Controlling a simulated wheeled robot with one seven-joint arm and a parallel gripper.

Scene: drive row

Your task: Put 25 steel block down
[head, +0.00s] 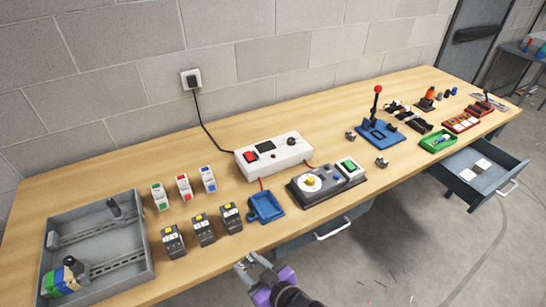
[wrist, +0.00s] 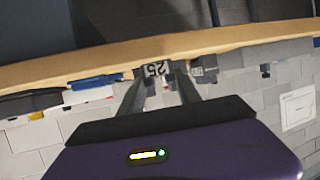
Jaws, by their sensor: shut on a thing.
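My gripper (head: 248,263) is in front of the bench's near edge in the head view, with its purple body below it. In the wrist view my gripper (wrist: 160,76) is shut on a small grey steel block (wrist: 156,69). The block shows the number 25, upside down in that picture, and sits between the fingertips. In the head view I cannot clearly tell the block from the grey fingers. The wooden bench top (head: 110,187) lies beyond the gripper. In the wrist view its edge (wrist: 100,64) runs across behind the block.
Several dark yellow-topped modules (head: 204,230) stand to the left. A grey box (head: 133,272) is at far left. A drawer (head: 487,183) stands open at right.

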